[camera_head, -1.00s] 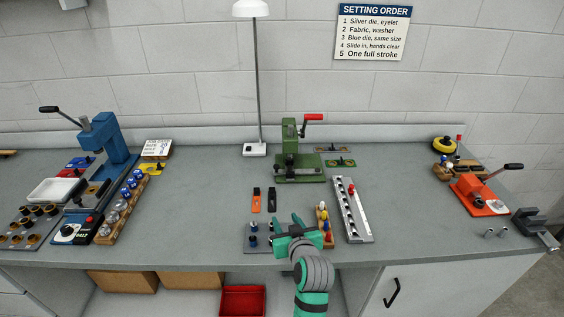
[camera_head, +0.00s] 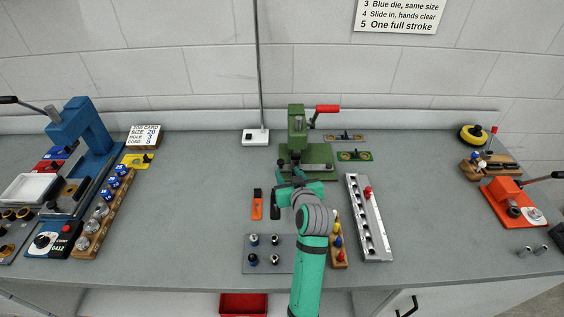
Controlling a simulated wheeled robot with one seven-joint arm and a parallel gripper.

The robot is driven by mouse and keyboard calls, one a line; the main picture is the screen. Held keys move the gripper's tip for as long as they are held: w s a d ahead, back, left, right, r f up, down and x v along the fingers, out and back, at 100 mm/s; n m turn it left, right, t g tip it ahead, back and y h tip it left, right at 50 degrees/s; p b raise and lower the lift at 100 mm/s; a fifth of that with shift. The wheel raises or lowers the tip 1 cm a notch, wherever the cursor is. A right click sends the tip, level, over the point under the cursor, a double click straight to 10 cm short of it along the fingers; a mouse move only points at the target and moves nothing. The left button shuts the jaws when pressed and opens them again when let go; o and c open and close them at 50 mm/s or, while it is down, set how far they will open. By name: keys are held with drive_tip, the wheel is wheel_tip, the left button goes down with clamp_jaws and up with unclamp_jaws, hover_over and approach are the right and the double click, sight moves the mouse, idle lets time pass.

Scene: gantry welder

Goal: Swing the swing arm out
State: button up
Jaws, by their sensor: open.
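A green press (camera_head: 297,130) with a red-gripped lever (camera_head: 327,109) stands at the back middle of the bench on a green base (camera_head: 318,152). I cannot make out for sure which part is the swing arm; the low front of the press is partly hidden behind my gripper. My gripper (camera_head: 291,173) is open, right at the front left of the press base, with its fingers pointing toward the press. I see nothing held in it. Whether the fingers touch the press cannot be told.
An orange tool (camera_head: 257,205) and a black tool (camera_head: 275,206) lie left of my arm. A grey plate with pegs (camera_head: 252,241) is in front. A wooden peg block (camera_head: 340,256) and a silver rail (camera_head: 376,232) are at right. A lamp base (camera_head: 255,137) stands behind left.

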sight(281, 163)
drive_tip(key=x, duration=0.8)
drive_tip(key=shift+d, duration=0.4)
drive_tip(key=shift+w+a+f, duration=0.15)
drive_tip(key=shift+w+a, duration=0.2)
drive_tip(key=shift+a, duration=0.25)
drive_tip(key=shift+d, duration=0.1)
clamp_jaws()
